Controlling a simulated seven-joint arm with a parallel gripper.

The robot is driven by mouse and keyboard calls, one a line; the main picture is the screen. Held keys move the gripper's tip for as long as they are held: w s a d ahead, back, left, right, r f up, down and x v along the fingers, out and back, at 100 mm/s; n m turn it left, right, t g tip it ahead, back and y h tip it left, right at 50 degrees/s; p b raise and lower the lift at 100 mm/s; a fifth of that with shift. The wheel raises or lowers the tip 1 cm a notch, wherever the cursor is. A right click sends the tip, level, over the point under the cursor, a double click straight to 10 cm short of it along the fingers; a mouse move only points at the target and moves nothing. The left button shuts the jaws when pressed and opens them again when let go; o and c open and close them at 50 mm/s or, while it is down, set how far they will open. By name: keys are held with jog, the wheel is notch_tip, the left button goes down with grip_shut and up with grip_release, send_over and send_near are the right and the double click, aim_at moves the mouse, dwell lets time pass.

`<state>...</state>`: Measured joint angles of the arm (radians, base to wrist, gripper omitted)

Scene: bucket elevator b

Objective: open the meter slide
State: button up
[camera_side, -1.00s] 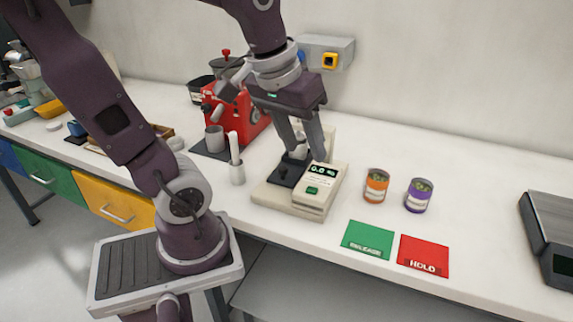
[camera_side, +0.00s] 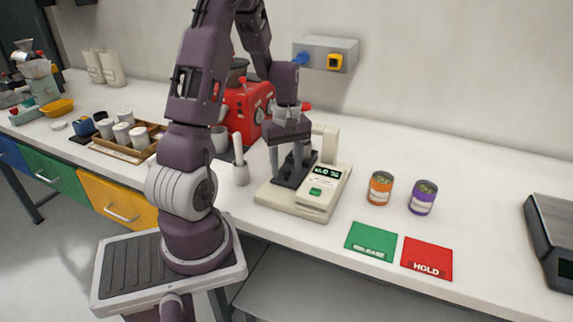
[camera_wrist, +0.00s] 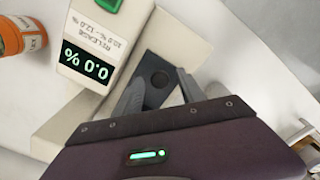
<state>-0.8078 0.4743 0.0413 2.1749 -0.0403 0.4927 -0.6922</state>
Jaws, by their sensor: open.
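The meter is a cream box (camera_side: 323,203) on the bench with a lit display and a green button. In the wrist view its display (camera_wrist: 87,62) reads 0.0 %. A dark slide (camera_side: 284,184) lies on the meter's left part. My gripper (camera_side: 287,174) is open, pointing down at the slide.
An orange can (camera_side: 380,188) and a purple can (camera_side: 422,197) stand right of the meter. A green mat (camera_side: 371,242) and a red HOLD mat (camera_side: 427,259) lie in front. A white holder (camera_side: 240,173) and a red machine (camera_side: 240,112) stand close on the left.

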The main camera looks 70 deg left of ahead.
grip_shut()
jog(key=shift+r, duration=0.1)
dwell(1.2)
